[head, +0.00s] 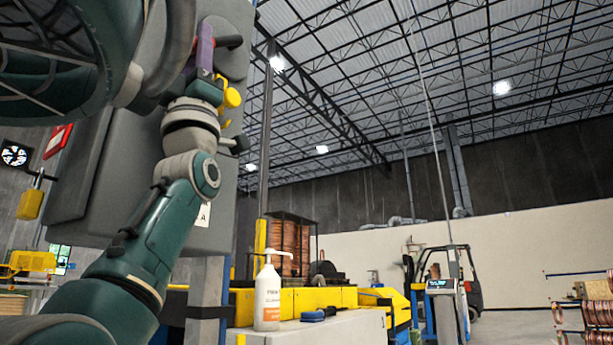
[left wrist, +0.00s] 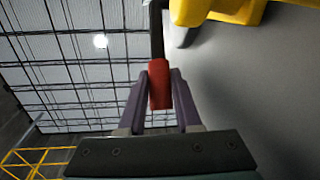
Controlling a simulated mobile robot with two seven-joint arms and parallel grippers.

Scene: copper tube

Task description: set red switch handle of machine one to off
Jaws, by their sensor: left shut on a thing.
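The red switch handle (left wrist: 160,84) sits between the two purple fingers of my left gripper in the left wrist view. The gripper is shut on it. A dark lever arm (left wrist: 157,38) runs up from the handle towards a yellow part (left wrist: 205,10) beside the grey cabinet face (left wrist: 265,85). In the head view my left gripper (head: 205,48) is raised high against the grey cabinet (head: 130,175), with its purple fingers pointing up. My right gripper is in neither view.
A yellow padlock (head: 29,204) and a red plate (head: 58,141) show at the cabinet's left. Below right, a white pump bottle (head: 267,295) and a blue brush-like item (head: 313,316) stand on a pale surface. A forklift (head: 449,275) is far behind.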

